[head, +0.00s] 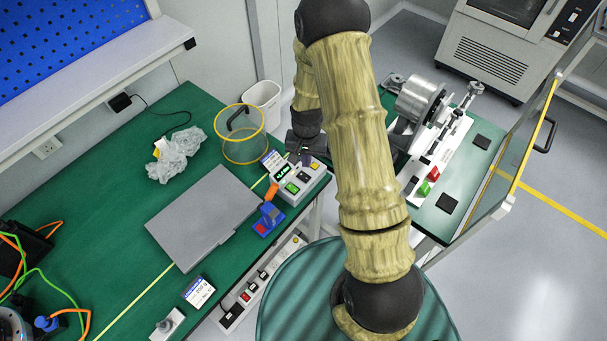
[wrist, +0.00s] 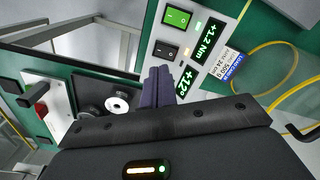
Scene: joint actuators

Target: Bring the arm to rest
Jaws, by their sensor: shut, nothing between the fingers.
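My arm crosses the middle of the head view, covered in a yellowish sleeve with dark joints. My gripper (head: 300,150) is over the back edge of the control box (head: 310,185), at the right edge of the green table. In the wrist view the two dark fingers (wrist: 158,85) are together with nothing between them. They point at the control box (wrist: 187,50), beside its black switch and its displays, which read +1.2 Nm and +12°. A green switch (wrist: 177,17) is farther along the box. I cannot tell whether the fingertips touch the box.
A yellow-rimmed clear bin (head: 245,150), a crumpled plastic bag (head: 175,158) and a flat grey plate (head: 205,218) are on the green table. A motor rig (head: 420,102) stands on a second table at right, partly behind my arm.

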